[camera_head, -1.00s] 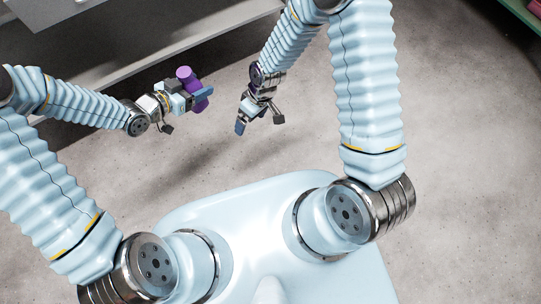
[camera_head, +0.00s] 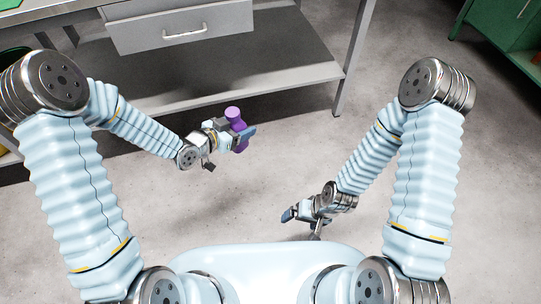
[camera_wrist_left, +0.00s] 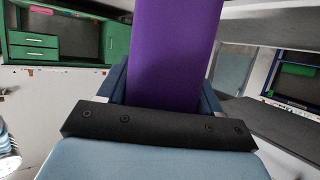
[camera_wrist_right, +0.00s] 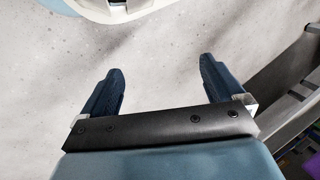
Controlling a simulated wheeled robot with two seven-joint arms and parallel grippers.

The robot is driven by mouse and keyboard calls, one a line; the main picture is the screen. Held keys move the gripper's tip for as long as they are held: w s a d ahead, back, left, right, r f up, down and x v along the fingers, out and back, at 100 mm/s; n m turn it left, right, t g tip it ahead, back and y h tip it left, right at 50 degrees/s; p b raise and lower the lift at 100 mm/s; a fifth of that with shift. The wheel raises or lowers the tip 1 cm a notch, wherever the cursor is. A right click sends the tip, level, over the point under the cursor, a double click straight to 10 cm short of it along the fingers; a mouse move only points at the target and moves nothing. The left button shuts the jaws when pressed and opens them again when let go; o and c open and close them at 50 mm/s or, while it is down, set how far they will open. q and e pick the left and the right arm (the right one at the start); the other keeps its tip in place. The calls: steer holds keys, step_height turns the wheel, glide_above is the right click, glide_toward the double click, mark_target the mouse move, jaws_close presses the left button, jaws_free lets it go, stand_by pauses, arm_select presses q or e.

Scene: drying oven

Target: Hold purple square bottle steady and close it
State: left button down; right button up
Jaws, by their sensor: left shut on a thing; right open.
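The purple bottle (camera_head: 240,135) is held in my left gripper (camera_head: 238,137), above the floor and in front of the grey workbench. In the left wrist view the purple bottle (camera_wrist_left: 175,50) stands between the two dark blue fingers and fills the middle of the picture. Whether a cap sits on its top is too small to tell in the head view. My right gripper (camera_head: 292,213) hangs lower and to the right of the bottle, well apart from it. In the right wrist view my right gripper (camera_wrist_right: 155,88) is open, with nothing between its fingers.
A grey workbench (camera_head: 230,70) with a drawer (camera_head: 184,30) and lower shelf stands behind the bottle. A green cabinet (camera_head: 500,35) stands at the far right. The concrete floor between the grippers is clear.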

arm_select(q)
steer(key=a+n+t+y, duration=0.4)
steer(key=a+n+y, duration=0.4)
steer(key=a, duration=0.5)
steer(key=shift+a+r+n+y, duration=0.3)
steer(key=shift+a+n+y, duration=0.1)
steer(key=shift+y, duration=0.3)
steer(key=shift+w+d, duration=0.1)
